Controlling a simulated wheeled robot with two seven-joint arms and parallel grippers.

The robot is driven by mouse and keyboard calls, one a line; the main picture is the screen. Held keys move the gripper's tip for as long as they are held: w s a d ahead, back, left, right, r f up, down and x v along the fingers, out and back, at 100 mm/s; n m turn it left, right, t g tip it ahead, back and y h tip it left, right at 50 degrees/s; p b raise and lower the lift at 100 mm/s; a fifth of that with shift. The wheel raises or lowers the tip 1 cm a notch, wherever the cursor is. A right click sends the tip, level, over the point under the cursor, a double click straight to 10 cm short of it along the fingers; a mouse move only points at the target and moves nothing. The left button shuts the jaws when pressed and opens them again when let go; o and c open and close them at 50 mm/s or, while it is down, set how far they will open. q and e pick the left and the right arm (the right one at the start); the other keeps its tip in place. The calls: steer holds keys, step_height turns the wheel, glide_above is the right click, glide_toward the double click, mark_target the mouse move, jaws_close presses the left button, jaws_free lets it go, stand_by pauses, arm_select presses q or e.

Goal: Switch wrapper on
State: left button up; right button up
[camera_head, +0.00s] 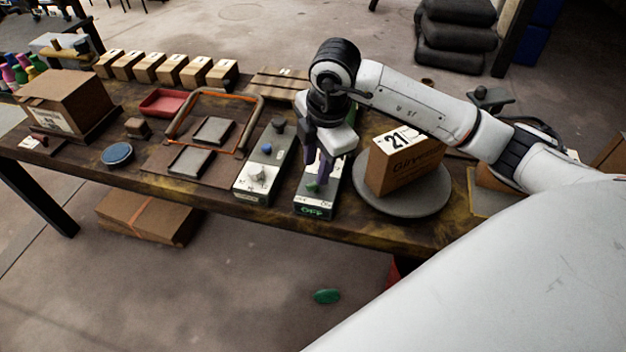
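The turntable of the wrapper (405,203) is a round grey plate. A brown carton (408,168) marked 21 stands on it. To its left is a pale control box (310,209) with a lit green display reading OFF and a small green control (313,188) above the display. My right gripper (320,178) points down over this box, its purple fingertips close to the green control. I cannot tell whether they touch it or how far apart they are. The gripper and wrist hide the box's back part. My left gripper is not in view.
Another control box (256,195) with a white knob and a blue button stands just left. An orange-edged frame (218,95), a blue disc (117,154), a large carton (67,100) and a row of small boxes (172,69) lie further left. A green object (327,296) lies on the floor.

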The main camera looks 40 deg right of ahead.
mark_target(312, 185)
steer(key=f, duration=0.2)
steer(key=w+f, duration=0.1)
steer(key=f, duration=0.4)
steer(key=shift+w, duration=0.15)
jaws_close()
